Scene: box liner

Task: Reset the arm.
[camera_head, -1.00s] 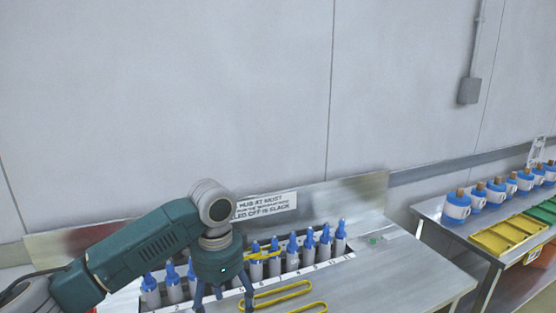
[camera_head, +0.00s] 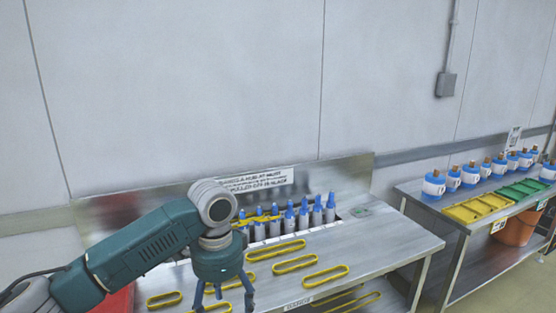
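My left arm (camera_head: 150,245) comes in from the left, bent at the elbow. Its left gripper (camera_head: 222,300) points down over the left part of a steel workbench (camera_head: 380,250), with its fingers spread apart. Nothing shows between the fingers, though their tips are near the bottom edge of the picture. My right arm and gripper are not in view.
Yellow loops (camera_head: 326,276) lie on the bench. Behind them stands a row of blue-topped grey cylinders (camera_head: 304,220), one yellow loop around some. A sign (camera_head: 262,181) hangs behind. A side table (camera_head: 425,205) holds blue-and-white containers (camera_head: 433,186), a yellow tray (camera_head: 476,208) and a green tray (camera_head: 522,190).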

